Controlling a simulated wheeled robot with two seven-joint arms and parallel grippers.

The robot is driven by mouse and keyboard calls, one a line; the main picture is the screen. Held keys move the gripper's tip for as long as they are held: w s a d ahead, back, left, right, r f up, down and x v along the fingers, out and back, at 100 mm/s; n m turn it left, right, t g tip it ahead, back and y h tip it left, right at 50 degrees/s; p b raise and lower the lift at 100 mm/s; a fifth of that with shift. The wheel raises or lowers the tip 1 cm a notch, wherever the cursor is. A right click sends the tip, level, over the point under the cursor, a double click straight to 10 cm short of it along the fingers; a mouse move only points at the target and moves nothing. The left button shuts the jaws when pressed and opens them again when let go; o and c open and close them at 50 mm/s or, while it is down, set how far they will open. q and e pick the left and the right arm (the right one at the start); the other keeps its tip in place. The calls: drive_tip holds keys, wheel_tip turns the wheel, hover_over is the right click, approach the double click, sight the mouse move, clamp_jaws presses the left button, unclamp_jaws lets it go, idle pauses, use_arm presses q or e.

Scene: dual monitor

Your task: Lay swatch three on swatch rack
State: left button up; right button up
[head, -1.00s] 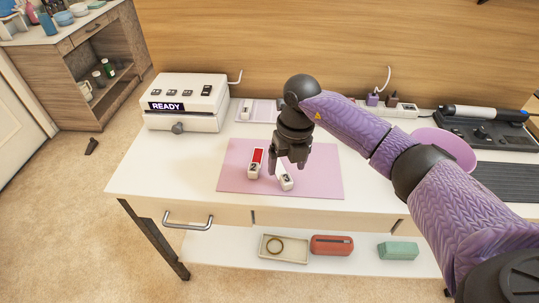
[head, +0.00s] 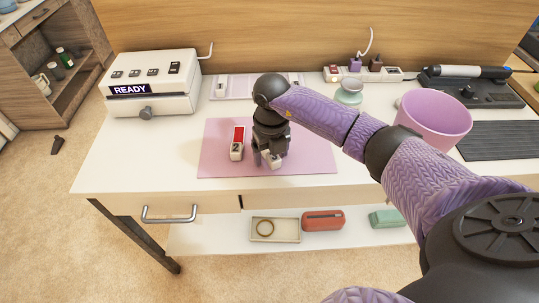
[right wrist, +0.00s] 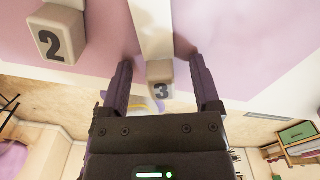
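Swatch three (head: 274,161) is a white piece with a block marked 3. It lies on the pink mat (head: 315,160), mostly hidden by my right gripper (head: 268,161) in the head view. In the right wrist view, swatch three (right wrist: 161,92) sits between the two fingers, with a visible gap on each side. The right gripper is open around it. Swatch two (head: 237,144), with a red face, lies just left, also in the right wrist view (right wrist: 58,38). A pale lilac tray (head: 250,87), apparently the swatch rack, lies behind, partly hidden by my arm. My left gripper is out of view.
A white machine reading READY (head: 150,85) stands at the back left. A pink bowl (head: 433,118) and a small green-grey cup (head: 349,92) stand on the right, near my right arm. The desk's left front is clear.

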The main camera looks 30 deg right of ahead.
clamp_jaws()
